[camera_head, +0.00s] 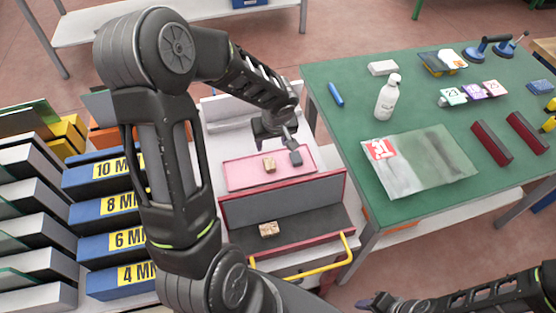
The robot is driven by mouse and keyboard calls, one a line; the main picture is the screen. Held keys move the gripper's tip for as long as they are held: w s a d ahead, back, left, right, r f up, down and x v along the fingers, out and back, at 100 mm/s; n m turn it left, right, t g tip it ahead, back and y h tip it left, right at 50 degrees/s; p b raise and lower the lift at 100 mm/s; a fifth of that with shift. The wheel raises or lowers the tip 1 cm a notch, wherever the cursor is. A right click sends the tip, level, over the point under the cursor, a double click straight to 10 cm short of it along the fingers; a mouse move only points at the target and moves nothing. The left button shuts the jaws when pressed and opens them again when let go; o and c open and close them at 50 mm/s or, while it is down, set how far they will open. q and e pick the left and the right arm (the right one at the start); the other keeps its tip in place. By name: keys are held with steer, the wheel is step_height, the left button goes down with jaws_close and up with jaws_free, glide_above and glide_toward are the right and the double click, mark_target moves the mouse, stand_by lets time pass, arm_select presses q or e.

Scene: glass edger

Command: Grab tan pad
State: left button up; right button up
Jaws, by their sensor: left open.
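A small tan block (269,164), which may be the tan pad, lies on a pink surface (240,175) in the red cabinet. A second tan piece (268,229), darker and marked on top, lies on the grey floor of the open red drawer in front. My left gripper (281,151) is open and empty, pointing down over the pink surface just above and right of the first tan block. No contact shows. My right gripper (376,302) is low at the bottom edge, dark and partly seen; its jaws cannot be made out.
A yellow handle (318,267) juts from the drawer front. To the right, a green-topped table (335,125) holds a white bottle (387,98), a bagged sheet (415,163), dark red blocks and suction cups. Blue bins with millimetre labels (105,205) stand at left, partly behind my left arm.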

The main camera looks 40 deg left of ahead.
arm_select(q)
steer(key=b, duration=0.4)
glide_above(273, 167)
step_height(273, 167, down, 5)
steer(key=shift+s+d+f+b, duration=0.25)
steer(key=shift+d+f+b, duration=0.05)
steer(key=shift+f+b, duration=0.15)
steer(key=shift+r, duration=0.1)
steer(key=shift+x, duration=1.35)
